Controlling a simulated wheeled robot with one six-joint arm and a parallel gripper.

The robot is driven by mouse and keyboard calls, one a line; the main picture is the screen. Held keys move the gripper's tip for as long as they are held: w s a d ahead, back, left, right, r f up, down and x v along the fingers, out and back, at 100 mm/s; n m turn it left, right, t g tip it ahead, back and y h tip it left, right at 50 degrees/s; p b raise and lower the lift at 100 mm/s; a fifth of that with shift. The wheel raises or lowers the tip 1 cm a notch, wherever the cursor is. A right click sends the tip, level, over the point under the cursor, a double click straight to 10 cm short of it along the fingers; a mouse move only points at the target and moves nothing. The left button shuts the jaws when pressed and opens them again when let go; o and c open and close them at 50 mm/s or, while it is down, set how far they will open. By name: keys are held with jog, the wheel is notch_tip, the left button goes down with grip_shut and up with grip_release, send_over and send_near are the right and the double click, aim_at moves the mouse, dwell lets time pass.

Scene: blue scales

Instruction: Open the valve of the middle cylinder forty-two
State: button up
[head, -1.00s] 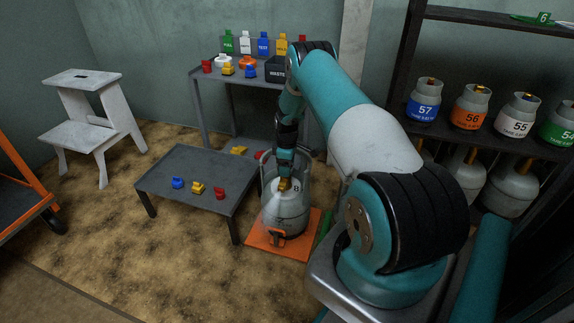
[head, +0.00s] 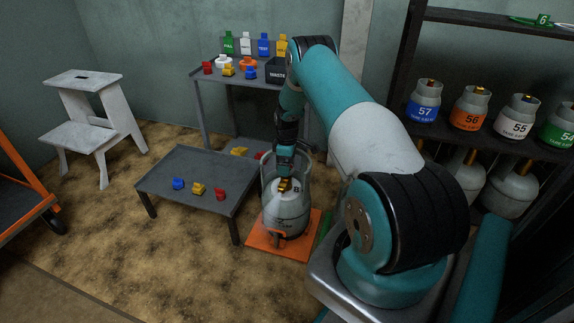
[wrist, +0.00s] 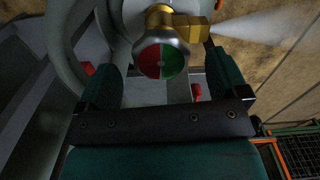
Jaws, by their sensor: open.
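A grey gas cylinder (head: 287,215) stands upright on an orange plate; a letter B shows near its top, and I cannot read a forty-two on it. Its brass valve shows small in the head view (head: 284,185) and large in the wrist view (wrist: 188,27). The valve's round knob (wrist: 161,58) has a red half and a green half. A pale jet (wrist: 255,22) streams right from the brass outlet. My gripper (wrist: 163,75) is open, with one dark teal finger on each side of the knob. I cannot tell whether either finger touches it.
The orange plate (head: 262,250) lies beside a low grey table (head: 190,165) holding blue, yellow and red pieces. A taller grey table (head: 212,76) stands behind. A rack (head: 470,135) with several cylinders is at right.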

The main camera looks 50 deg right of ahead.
notch_tip(320, 180, up, 16)
jog(key=p, duration=0.4)
jog(key=shift+f, duration=0.2)
jog(key=s+a+r+y, duration=0.1)
jog(key=a+r, duration=0.6)
jog(key=a, duration=0.3)
jog(key=s+a+r+t, duration=0.1)
jog(key=a+r, duration=0.5)
jog(key=a, duration=0.4)
jog(key=s+a+r+y, duration=0.1)
jog(key=a+r, duration=0.6)
jog(key=a, duration=0.3)
jog(key=s+a+r+n+y, duration=0.1)
jog(key=s+a+r, duration=0.1)
jog(key=s+a, duration=0.5)
jog(key=s+a+r+g, duration=0.15)
jog(key=s+a, duration=0.25)
jog(key=s, duration=0.6)
jog(key=s+a+r+n+t+y, duration=0.1)
jog(key=s+a+r, duration=0.2)
jog(key=s+a, duration=0.4)
notch_tip(320, 180, up, 30)
jog(key=d+p, duration=0.1)
jog(key=p, duration=2.9)
jog(key=shift+s+d+m+p, duration=0.2)
jog(key=shift+d+m+p, duration=0.1)
jog(key=shift+r+g, duration=0.1)
jog(key=shift+g, duration=0.15)
jog(key=shift+c, duration=0.3)
